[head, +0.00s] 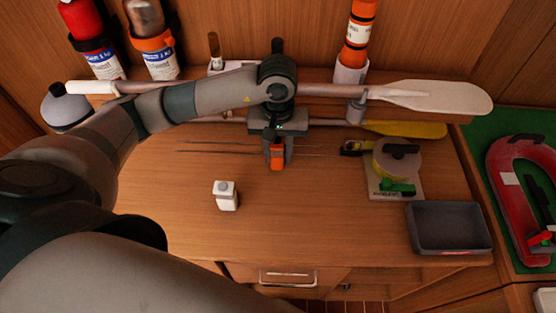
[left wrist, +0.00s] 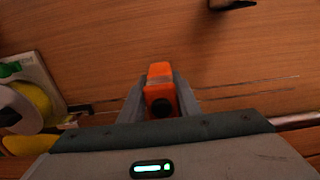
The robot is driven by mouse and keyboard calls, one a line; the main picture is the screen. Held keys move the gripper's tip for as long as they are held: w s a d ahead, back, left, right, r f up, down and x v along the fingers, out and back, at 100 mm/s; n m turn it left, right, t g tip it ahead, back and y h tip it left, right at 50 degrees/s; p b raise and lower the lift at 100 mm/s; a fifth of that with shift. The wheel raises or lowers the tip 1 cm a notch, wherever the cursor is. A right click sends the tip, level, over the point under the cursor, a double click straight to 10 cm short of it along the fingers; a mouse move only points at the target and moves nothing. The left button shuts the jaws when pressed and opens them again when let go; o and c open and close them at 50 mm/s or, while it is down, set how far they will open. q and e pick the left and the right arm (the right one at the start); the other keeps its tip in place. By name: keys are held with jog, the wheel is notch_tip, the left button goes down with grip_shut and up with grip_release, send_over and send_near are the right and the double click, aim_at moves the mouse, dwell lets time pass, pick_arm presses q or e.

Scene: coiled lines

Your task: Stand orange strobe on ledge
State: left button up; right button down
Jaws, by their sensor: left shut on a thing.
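My left gripper (head: 276,152) is shut on the orange strobe (head: 277,161), held over the middle of the wooden worktop. The left wrist view shows the small orange strobe (left wrist: 159,86) between the two grey fingers, with a dark round spot on its near face. Its height above the worktop is hard to tell. A narrow wooden ledge (head: 320,101) runs along the back, beyond the gripper and partly hidden by my arm and the paddles. My right gripper is not in view.
A white block with a grey top (head: 226,198) stands front left of the gripper. Paddles (head: 430,96) lie along the back. A yellow reel (head: 397,160) and a grey tray (head: 449,228) are at right. Bottles (head: 158,50) stand at the back wall. The worktop's front middle is clear.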

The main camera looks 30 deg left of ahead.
aim_at(278, 162)
pick_arm(q)
jog(key=shift+f+b, duration=0.3)
jog(key=shift+f, duration=1.5)
jog(key=shift+f, duration=0.15)
jog(key=o, duration=1.1)
